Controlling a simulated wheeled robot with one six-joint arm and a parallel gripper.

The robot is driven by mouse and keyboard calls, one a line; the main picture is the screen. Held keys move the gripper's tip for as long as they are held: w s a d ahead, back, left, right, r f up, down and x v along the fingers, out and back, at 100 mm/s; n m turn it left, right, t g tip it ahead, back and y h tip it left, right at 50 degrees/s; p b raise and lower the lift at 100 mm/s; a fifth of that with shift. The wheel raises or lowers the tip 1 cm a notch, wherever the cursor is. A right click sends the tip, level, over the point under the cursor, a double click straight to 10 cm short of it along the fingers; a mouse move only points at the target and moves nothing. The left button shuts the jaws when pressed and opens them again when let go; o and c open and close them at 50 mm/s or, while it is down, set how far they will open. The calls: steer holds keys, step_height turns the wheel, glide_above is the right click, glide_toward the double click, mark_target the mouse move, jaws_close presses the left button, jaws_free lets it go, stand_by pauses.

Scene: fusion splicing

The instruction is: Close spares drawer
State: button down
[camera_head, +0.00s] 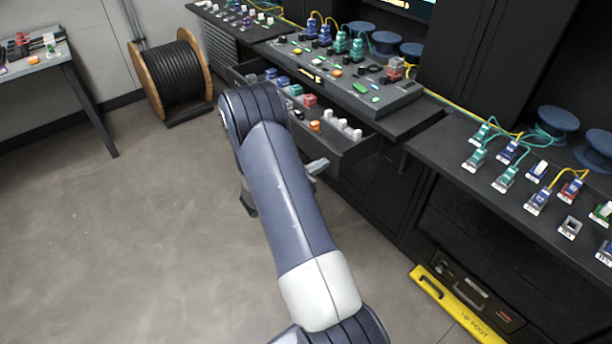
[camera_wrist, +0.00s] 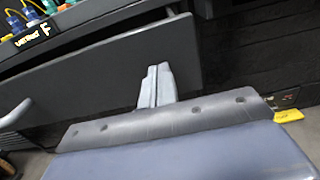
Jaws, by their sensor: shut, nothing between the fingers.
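The spares drawer (camera_head: 352,150) stands open under the bench in the head view, with several small coloured and white connectors lying in it. In the wrist view its dark grey front panel (camera_wrist: 95,70) spans the upper left and middle. My gripper (camera_head: 318,166) shows partly past my arm, close to the drawer front. In the wrist view my gripper (camera_wrist: 152,86) is shut and empty, its fingers overlapping the front panel near its right end. I cannot tell whether they touch it. My arm hides part of the drawer front in the head view.
The bench top (camera_head: 400,115) above the drawer carries connectors and spools. Another bench (camera_head: 440,150) with more connectors is at the right. A yellow-edged case (camera_head: 455,305) lies low at the right. A cable drum (camera_head: 178,75) stands at the back left. The floor at the left is clear.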

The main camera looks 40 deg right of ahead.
mark_target(358, 143)
steer(key=d+b, duration=0.2)
steer(key=d, duration=0.5)
steer(key=d+b, duration=0.2)
steer(key=d, duration=0.5)
steer(key=shift+w+d+f, duration=0.1)
steer(key=shift+w+d, duration=0.1)
steer(key=shift+d, duration=0.1)
steer(key=shift+d+b, duration=0.4)
steer(key=shift+d, duration=0.15)
steer(key=shift+w+r, duration=0.1)
steer(key=shift+r, duration=0.2)
steer(key=shift+a, duration=0.2)
steer(key=a+b, duration=0.1)
steer(key=a, duration=1.3)
steer(key=shift+s+f, duration=0.2)
steer(key=shift+s, duration=0.1)
steer(key=shift+d, duration=0.1)
